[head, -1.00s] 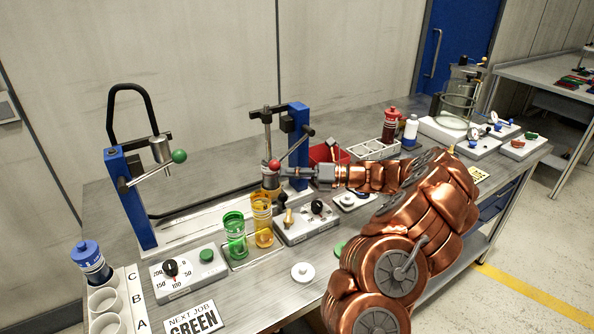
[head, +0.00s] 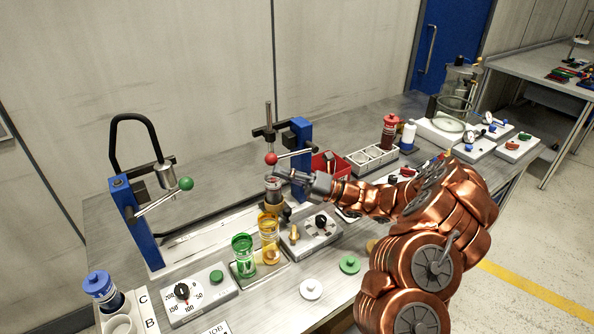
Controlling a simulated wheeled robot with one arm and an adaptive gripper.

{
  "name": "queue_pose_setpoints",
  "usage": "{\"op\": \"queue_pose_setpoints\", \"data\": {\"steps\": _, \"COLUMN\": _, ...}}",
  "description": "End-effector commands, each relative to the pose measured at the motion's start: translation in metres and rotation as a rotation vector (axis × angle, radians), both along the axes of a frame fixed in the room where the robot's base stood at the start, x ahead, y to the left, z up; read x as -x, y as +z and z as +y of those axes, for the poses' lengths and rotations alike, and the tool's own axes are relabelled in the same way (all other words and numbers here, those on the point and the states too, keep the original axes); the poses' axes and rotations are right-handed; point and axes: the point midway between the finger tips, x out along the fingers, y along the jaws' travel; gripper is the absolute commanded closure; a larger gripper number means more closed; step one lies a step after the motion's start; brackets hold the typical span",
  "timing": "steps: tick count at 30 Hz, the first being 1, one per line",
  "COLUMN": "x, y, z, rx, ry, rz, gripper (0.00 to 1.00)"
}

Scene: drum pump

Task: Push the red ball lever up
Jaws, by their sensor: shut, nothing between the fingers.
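The red ball (head: 271,158) is on the end of a metal lever (head: 293,154) on the right-hand blue pump post (head: 302,133). The lever lies close to level, with the ball slightly lower than its pivot end. My gripper (head: 280,174) is shut and empty, with its fingertips just below the ball and slightly to its right. I cannot tell whether they touch the ball. Behind and below the fingers is a metal cylinder (head: 273,192), partly hidden by them. A rod (head: 268,115) rises above the post's crossbar.
A second pump at left has a green ball (head: 185,183) lever. Green (head: 243,254) and yellow (head: 269,242) clear cups stand below my gripper. A control box (head: 309,236) with a black knob is beside them. A red bin (head: 329,163) is behind my wrist.

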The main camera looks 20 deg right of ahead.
Motion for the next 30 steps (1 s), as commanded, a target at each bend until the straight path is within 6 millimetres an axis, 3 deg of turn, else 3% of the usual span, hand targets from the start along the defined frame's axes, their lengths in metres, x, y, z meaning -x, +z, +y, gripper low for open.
{"op": "queue_pose_setpoints", "data": {"steps": 8, "x": 0.005, "y": -0.006, "z": -0.003, "rx": 0.0, "ry": -0.002, "rz": 0.003, "gripper": 1.0}}
{"op": "queue_pose_setpoints", "data": {"steps": 14, "x": 0.023, "y": -0.024, "z": -0.004, "rx": -0.004, "ry": 0.005, "rz": 0.006, "gripper": 1.0}}
{"op": "queue_pose_setpoints", "data": {"steps": 24, "x": 0.046, "y": -0.061, "z": -0.058, "rx": 0.003, "ry": 0.0, "rz": 0.0, "gripper": 1.0}}
{"op": "queue_pose_setpoints", "data": {"steps": 30, "x": 0.055, "y": -0.071, "z": -0.076, "rx": 0.001, "ry": 0.003, "rz": 0.0, "gripper": 1.0}}
